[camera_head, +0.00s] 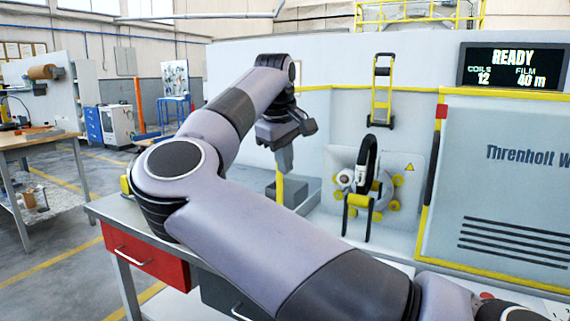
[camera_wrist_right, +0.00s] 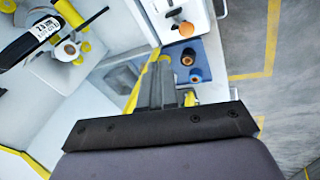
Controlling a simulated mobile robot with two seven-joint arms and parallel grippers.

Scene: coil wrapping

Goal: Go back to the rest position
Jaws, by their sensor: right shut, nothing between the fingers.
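My right gripper (camera_head: 285,160) is shut and empty. Its fingers point down beside the front of the white wrapping machine (camera_head: 330,50), to the left of the black ring (camera_head: 367,160). The ring stands upright among yellow rollers (camera_head: 357,200) on the machine front. In the right wrist view the closed fingers (camera_wrist_right: 166,88) show with nothing between them. My right arm reaches across the middle of the head view and hides part of the bench. My left gripper is not in view.
A grey bench (camera_head: 105,207) with a red drawer (camera_head: 145,262) lies under my arm. A yellow post (camera_head: 279,186) stands just below the gripper. The display (camera_head: 513,66) reads READY. Open floor lies left.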

